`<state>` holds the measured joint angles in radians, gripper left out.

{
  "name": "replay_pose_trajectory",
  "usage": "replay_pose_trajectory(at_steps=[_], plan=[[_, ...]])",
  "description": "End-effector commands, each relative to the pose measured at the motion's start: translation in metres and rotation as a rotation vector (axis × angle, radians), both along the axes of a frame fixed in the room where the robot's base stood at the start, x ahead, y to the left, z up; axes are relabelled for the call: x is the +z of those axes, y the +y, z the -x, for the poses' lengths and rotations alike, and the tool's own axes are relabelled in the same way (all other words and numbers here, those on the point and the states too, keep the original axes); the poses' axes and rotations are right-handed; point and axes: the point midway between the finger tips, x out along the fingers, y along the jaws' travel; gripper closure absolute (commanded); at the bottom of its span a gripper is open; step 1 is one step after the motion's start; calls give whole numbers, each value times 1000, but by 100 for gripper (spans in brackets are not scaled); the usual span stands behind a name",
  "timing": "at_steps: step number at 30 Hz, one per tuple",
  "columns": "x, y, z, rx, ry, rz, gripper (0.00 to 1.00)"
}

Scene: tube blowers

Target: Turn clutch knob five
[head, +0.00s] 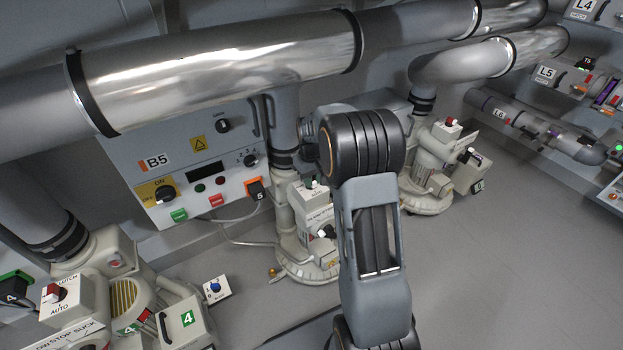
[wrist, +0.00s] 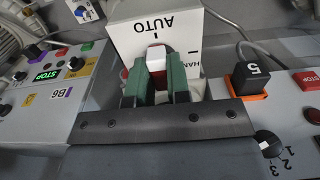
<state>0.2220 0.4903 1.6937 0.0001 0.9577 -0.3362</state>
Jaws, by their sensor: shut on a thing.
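Clutch knob five, red and white (wrist: 156,56), sits on the face of a white clutch box (wrist: 126,38) at the top of the wrist view. The box is printed AUTO and HAN, upside down there, with tick marks. My gripper (wrist: 156,72) has its two green fingers closed on either side of the knob. In the head view my arm hides my gripper.
In the wrist view a black 5 plug (wrist: 250,74) in an orange frame is right of the box; the B6 panel (wrist: 62,95) is left. The head view shows the B5 panel (head: 185,130), thick pipes overhead (head: 210,70) and clear grey floor at right.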

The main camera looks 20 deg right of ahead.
Motion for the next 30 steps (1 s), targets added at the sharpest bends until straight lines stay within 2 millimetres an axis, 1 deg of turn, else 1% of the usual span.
replay_pose_trajectory(at_steps=[5,11,17,30], plan=[[1,0,0,-12,0,0,100],[3,0,0,-94,0,0,100],[4,1,0,-255,1,0,100],[4,3,-1,-673,1,0,100]])
